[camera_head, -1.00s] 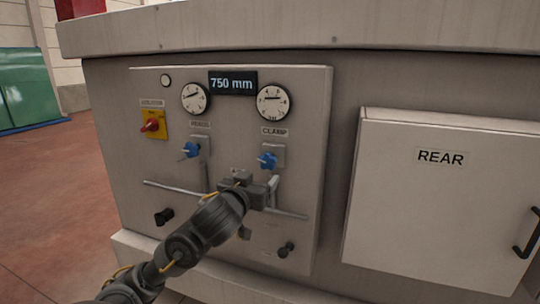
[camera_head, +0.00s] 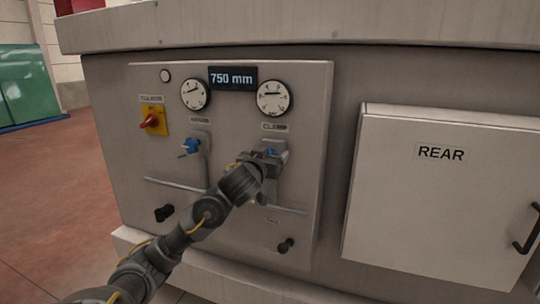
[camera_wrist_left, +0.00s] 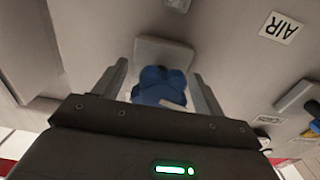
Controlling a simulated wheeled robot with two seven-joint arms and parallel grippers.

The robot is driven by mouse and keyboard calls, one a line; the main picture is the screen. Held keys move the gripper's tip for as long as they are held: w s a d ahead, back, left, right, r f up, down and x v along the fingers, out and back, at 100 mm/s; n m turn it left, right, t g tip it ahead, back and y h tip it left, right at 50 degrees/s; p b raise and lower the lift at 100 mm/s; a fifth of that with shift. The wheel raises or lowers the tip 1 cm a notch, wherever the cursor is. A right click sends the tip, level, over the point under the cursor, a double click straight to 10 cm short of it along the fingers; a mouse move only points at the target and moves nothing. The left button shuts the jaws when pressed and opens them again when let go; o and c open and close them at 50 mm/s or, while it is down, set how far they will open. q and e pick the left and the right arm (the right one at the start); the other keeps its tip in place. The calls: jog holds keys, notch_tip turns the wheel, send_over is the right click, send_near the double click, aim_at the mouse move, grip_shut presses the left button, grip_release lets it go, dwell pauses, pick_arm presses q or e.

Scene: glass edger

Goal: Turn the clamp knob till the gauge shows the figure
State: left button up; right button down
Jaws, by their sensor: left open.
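The blue clamp knob (camera_head: 270,152) is on the panel under the CLAMP label (camera_head: 275,127), partly hidden by my left gripper (camera_head: 272,156). In the left wrist view the blue knob (camera_wrist_left: 160,86) sits between the two spread fingers of my left gripper (camera_wrist_left: 161,85), with gaps on both sides. The clamp gauge (camera_head: 274,97) is the right round dial above the label; its needle lies about level, pointing left, and its figures are too small to read. A dark display (camera_head: 233,78) between the dials reads 750 mm. My right gripper does not show.
A second blue knob (camera_head: 190,146) and dial (camera_head: 195,94) are to the left. A red switch on a yellow plate (camera_head: 152,120) is further left. Black knobs (camera_head: 164,213) and (camera_head: 286,245) are low on the panel. A REAR door (camera_head: 440,190) stands right.

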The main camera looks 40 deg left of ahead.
pick_arm(q)
jog(key=shift+w+a, duration=0.1)
jog(key=shift+w, duration=0.05)
jog(key=c, duration=1)
